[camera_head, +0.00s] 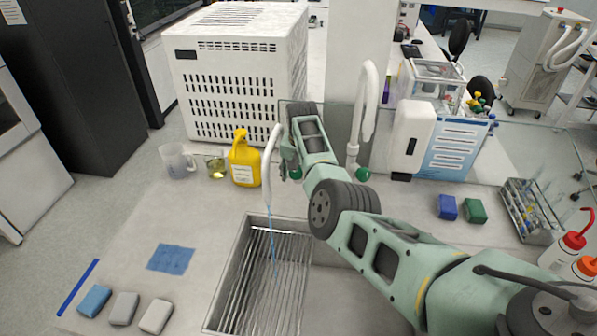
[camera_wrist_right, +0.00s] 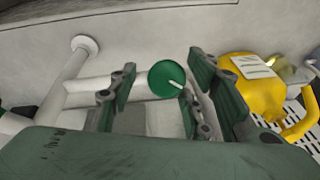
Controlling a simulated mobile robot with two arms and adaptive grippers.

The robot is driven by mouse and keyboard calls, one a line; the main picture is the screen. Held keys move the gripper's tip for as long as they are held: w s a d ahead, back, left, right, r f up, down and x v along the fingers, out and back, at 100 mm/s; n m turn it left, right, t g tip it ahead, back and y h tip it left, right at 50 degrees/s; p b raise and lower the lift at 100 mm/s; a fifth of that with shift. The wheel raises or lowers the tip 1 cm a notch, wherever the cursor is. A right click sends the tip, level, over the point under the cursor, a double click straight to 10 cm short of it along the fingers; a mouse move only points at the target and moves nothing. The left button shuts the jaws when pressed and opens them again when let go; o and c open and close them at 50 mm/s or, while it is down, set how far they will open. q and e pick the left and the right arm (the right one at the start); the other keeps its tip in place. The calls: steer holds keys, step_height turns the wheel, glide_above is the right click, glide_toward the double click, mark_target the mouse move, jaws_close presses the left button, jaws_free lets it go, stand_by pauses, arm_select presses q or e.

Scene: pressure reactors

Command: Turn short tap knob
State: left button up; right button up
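The short tap (camera_head: 269,160) is a white curved spout at the back of the sink, and a thin blue stream of water (camera_head: 272,238) runs from it. Its round green knob (camera_wrist_right: 167,79) with a pale pointer mark shows in the right wrist view. In the head view the green knob (camera_head: 296,173) is partly hidden by my gripper. My right gripper (camera_head: 288,158) is beside the short tap. In the wrist view its fingers (camera_wrist_right: 163,66) are open, one on each side of the knob; I cannot tell whether they touch it. My left gripper is out of view.
A taller white tap (camera_head: 366,105) with a green knob (camera_head: 362,174) stands to the right. A yellow bottle (camera_head: 243,162) stands close to the left, with a beaker (camera_head: 216,166) and jug (camera_head: 178,160). A ribbed metal sink (camera_head: 236,270) lies in front.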

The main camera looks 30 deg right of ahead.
steer(key=shift+r, duration=0.25)
steer(key=v, duration=1.1)
steer(key=shift+r, duration=0.2)
steer(key=shift+s, duration=0.1)
steer(key=shift+a, duration=0.1)
